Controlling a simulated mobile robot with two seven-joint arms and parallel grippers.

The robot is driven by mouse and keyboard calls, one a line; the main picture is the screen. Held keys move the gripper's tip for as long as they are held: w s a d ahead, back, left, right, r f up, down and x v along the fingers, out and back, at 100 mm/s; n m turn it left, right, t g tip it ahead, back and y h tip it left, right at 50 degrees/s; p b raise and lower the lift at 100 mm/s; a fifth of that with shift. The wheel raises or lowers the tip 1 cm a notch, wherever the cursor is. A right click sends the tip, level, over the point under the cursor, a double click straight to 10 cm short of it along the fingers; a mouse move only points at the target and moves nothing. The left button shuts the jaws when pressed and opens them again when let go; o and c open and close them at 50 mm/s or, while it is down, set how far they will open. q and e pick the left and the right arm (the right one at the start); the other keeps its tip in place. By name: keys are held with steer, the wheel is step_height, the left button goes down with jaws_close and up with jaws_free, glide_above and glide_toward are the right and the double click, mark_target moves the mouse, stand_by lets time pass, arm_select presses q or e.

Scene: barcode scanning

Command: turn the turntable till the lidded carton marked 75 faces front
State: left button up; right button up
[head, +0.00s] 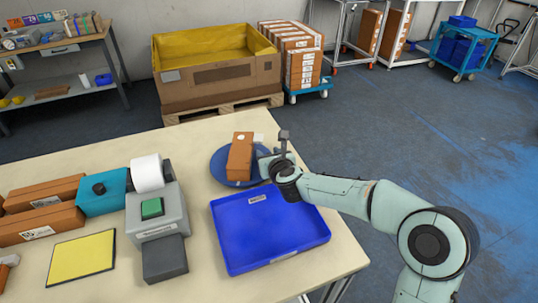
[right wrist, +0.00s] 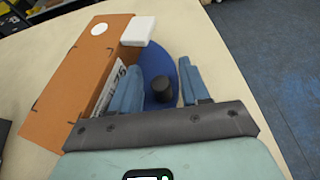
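The blue round turntable (head: 219,168) lies near the table's far edge and carries an orange-brown carton (head: 239,160) with a round white spot on top. In the right wrist view, the carton (right wrist: 75,75) shows a white label with 75 (right wrist: 118,80) on its side towards my right gripper. My right gripper (head: 267,160) is at the turntable's right side. Its fingers are open (right wrist: 158,88), with a dark upright knob (right wrist: 162,90) on the turntable between them. The left finger is close beside the carton; contact cannot be told. My left gripper is not in view.
A blue tray (head: 240,262) lies just in front of the turntable. To the left stand a grey device with a green button (head: 152,208), a white roll (head: 147,173), a teal box (head: 103,193), a yellow pad (head: 82,257) and brown cartons (head: 40,226).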

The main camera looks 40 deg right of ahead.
steer(key=shift+s+r, duration=0.25)
steer(key=shift+s, duration=0.15)
steer(key=p+v, duration=0.2)
steer(key=v, duration=0.1)
steer(key=p+v, duration=0.3)
steer(key=v, duration=0.1)
steer(key=p+v, duration=0.2)
steer(key=v, duration=0.1)
steer(key=shift+s+a+r+p, duration=0.2)
steer(key=shift+a+p, duration=0.15)
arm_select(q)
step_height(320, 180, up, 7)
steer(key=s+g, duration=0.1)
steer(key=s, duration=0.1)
arm_select(e)
steer(key=shift+s+a+r, duration=0.15)
steer(key=shift+s+r, duration=0.05)
steer(key=shift+s, duration=0.7)
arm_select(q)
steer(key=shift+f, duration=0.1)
